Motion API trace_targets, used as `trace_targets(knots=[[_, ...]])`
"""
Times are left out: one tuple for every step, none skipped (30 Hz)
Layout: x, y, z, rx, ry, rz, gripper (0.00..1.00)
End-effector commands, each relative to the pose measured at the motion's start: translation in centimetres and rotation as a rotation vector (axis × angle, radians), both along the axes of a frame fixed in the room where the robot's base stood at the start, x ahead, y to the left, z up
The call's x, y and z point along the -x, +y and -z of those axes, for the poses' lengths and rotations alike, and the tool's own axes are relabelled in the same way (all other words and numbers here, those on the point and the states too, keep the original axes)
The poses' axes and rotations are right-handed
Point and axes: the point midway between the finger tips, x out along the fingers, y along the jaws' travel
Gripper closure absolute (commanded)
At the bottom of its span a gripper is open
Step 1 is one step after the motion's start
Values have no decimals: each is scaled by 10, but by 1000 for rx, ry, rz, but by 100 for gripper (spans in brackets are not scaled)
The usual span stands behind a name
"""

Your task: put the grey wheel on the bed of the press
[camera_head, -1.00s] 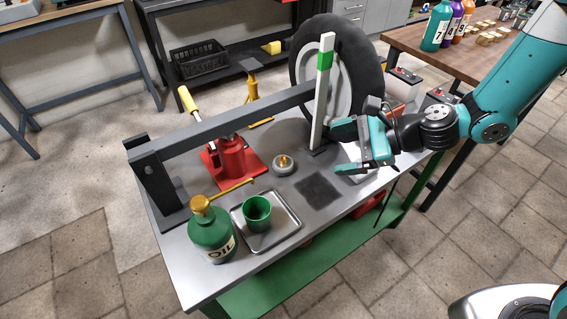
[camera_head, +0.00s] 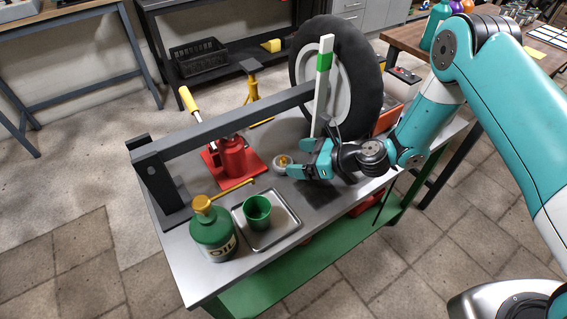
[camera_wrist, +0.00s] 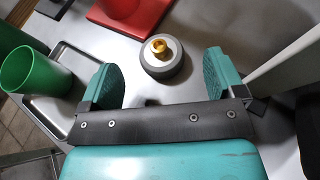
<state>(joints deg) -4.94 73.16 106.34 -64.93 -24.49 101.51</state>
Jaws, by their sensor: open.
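The grey wheel (camera_head: 281,167), a small round disc with a gold centre, lies on the steel bench top. In the wrist view the wheel (camera_wrist: 165,70) shows ahead, between the lines of the two fingertips. My gripper (camera_head: 298,158) is open, its teal fingers apart, just right of the wheel. In the wrist view my gripper (camera_wrist: 160,58) shows empty space between each finger and the wheel. The press is a dark grey frame with a long beam (camera_head: 225,118) over a red jack (camera_head: 232,158) on a red plate. I cannot tell which surface is its bed.
A steel tray (camera_head: 285,229) with a green cup (camera_head: 257,211) and a green oil bottle (camera_head: 212,232) stand at the front left. A white post with a green band (camera_head: 322,90) and a large black tyre (camera_head: 366,75) rise behind my gripper. A dark square patch is partly hidden under my arm.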

Motion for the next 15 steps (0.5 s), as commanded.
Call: trace_targets(knots=[[-1, 2, 1, 0, -1, 0, 12], [-1, 4, 2, 0, -1, -1, 12], [-2, 6, 3, 1, 0, -1, 12], [-3, 9, 4, 1, 0, -2, 12], [-3, 13, 5, 1, -1, -3, 12], [-5, 18, 7, 1, -3, -3, 12], [-6, 23, 9, 0, -1, -5, 12], [-8, 27, 11, 1, -2, -5, 12], [-10, 33, 14, 1, -2, -3, 12], [-12, 36, 16, 2, -4, -3, 12], [-13, 39, 18, 1, -1, -2, 12], [-15, 43, 19, 1, -3, -1, 12], [-15, 45, 20, 1, -2, -1, 12], [-16, 46, 21, 0, -1, 0, 12], [-17, 47, 22, 1, -2, 0, 12]])
